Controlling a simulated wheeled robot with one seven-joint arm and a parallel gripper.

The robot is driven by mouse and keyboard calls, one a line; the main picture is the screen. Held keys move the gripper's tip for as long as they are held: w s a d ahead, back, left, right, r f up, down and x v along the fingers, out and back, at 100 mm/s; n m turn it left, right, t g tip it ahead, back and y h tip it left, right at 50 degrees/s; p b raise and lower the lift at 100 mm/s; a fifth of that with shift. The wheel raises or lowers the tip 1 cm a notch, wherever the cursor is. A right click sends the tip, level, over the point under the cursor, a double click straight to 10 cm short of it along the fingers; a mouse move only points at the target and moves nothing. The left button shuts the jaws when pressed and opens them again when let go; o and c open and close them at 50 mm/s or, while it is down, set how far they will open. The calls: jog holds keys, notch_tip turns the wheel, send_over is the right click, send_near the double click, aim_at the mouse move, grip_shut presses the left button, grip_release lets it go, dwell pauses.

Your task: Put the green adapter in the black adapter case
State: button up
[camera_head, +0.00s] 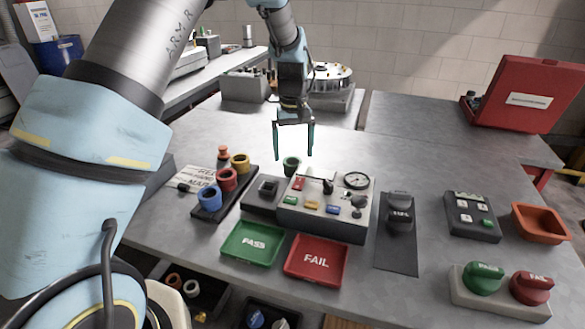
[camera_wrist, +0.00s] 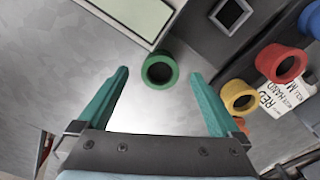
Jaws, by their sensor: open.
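The green adapter (camera_head: 291,166), a short ring with a dark hole, stands on the grey table behind the control box. In the wrist view the green adapter (camera_wrist: 174,70) lies between and just beyond the fingertips, apart from both. My gripper (camera_head: 294,157) points down with its teal fingers spread and empty; it also shows in the wrist view (camera_wrist: 160,75). A long black holder (camera_head: 206,213) stands to the left, with blue (camera_head: 209,198), red (camera_head: 227,179) and yellow (camera_head: 240,163) adapters on it. I cannot tell whether this holder is the adapter case.
The control box (camera_head: 322,222) with gauge and switches stands in front of the green adapter. Green PASS (camera_head: 253,260) and red FAIL (camera_head: 316,275) trays lie nearer. Dark bins with parts (camera_head: 205,299) sit below the table edge.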

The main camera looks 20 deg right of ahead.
aim_at(293, 165)
jog(key=shift+w+f+p, duration=0.15)
jog(key=shift+f+p, duration=0.6)
jog(key=shift+f, duration=1.5)
jog(key=c, duration=1.5)
